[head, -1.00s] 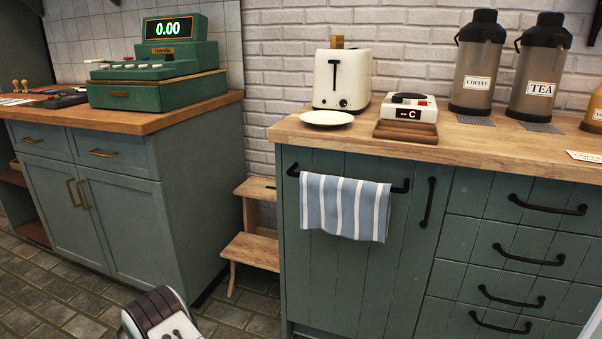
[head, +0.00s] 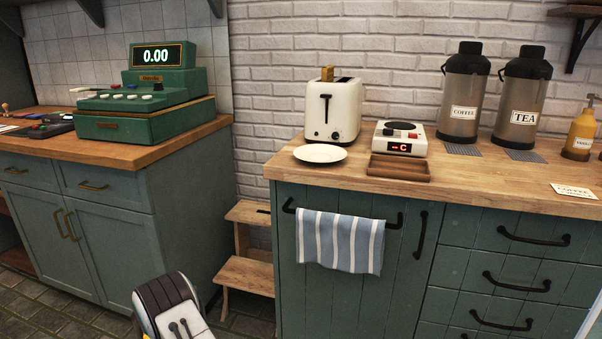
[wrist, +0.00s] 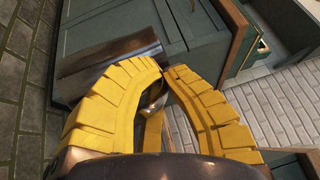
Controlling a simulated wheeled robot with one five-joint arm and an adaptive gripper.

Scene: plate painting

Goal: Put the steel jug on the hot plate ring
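The hot plate is a white unit (head: 382,146) with a red display, on the right wooden counter beside the toaster. Its dark round ring (head: 401,126) is on top and looks bare. In the wrist view my gripper (wrist: 163,76) has its yellow fingers bowed, with their tips nearly together. A brownish-grey metal body, which looks like the steel jug (wrist: 110,62), lies just beyond the fingers. A thin metal part, seemingly its handle, shows between them. The fingers hide part of it. Neither jug nor gripper shows in the head view.
A small wooden tray (head: 402,168) lies directly in front of the hot plate. A white plate (head: 320,153) and toaster (head: 333,108) stand left of it, a coffee flask (head: 464,95) right. A striped towel (head: 340,240) hangs on the front. A step stool (head: 246,272) stands between the cabinets.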

